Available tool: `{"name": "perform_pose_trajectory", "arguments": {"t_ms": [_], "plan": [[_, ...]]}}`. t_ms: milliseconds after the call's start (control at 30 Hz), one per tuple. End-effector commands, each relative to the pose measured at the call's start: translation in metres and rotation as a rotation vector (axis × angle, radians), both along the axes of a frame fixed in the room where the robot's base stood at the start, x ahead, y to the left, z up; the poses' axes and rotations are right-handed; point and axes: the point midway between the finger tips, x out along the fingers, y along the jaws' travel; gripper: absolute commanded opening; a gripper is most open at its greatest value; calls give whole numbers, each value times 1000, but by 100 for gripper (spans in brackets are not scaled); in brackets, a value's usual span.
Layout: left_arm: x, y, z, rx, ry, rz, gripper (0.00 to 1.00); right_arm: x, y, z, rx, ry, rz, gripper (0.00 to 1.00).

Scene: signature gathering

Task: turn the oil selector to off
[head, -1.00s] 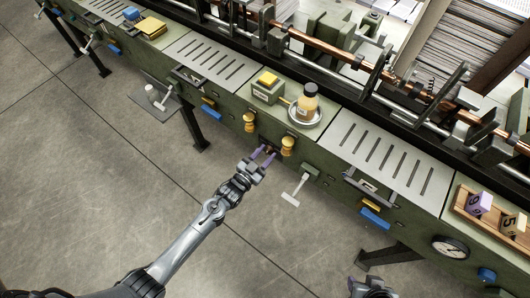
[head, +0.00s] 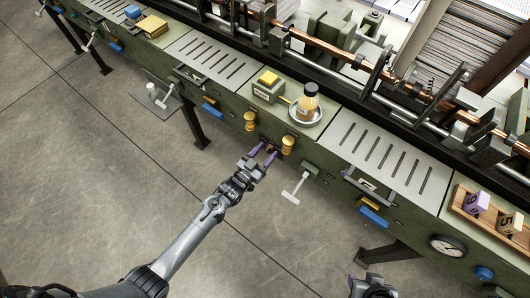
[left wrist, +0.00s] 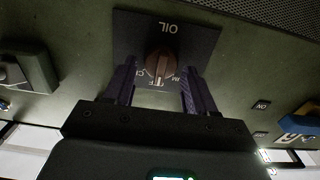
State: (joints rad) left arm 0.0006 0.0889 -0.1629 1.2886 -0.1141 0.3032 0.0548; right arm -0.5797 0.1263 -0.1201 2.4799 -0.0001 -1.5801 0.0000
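The oil selector is a brown round knob (left wrist: 159,63) on a dark plate lettered OIL (left wrist: 190,37), upside down in the left wrist view. A pale pointer mark on the knob faces the lower edge of that picture, near small lettering that is partly covered. In the head view the knob is small and dark on the bench front. My left gripper (head: 263,156) is open at the panel. Its purple fingers stand either side of the knob in the left wrist view (left wrist: 160,92), with gaps showing. My right gripper (head: 372,286) is at the bottom edge, its fingers unclear.
Two yellow knobs (head: 287,145) flank the selector. A pale T-shaped lever (head: 296,188) sticks out to its right. Above, a bottle (head: 308,100) stands in a round dish beside a yellow-topped box (head: 268,87). The floor in front is clear.

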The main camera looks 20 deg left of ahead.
Motion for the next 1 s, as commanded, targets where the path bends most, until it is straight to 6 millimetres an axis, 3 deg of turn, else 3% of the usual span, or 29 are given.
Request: {"name": "perform_pose_trajectory", "arguments": {"t_ms": [467,1000], "plan": [[-7,2,0,2,2,0,64,0,1,2,4,1,-3,43],[-87,24,0,1,2,0,64,0,2,19,9,0,-6,43]]}}
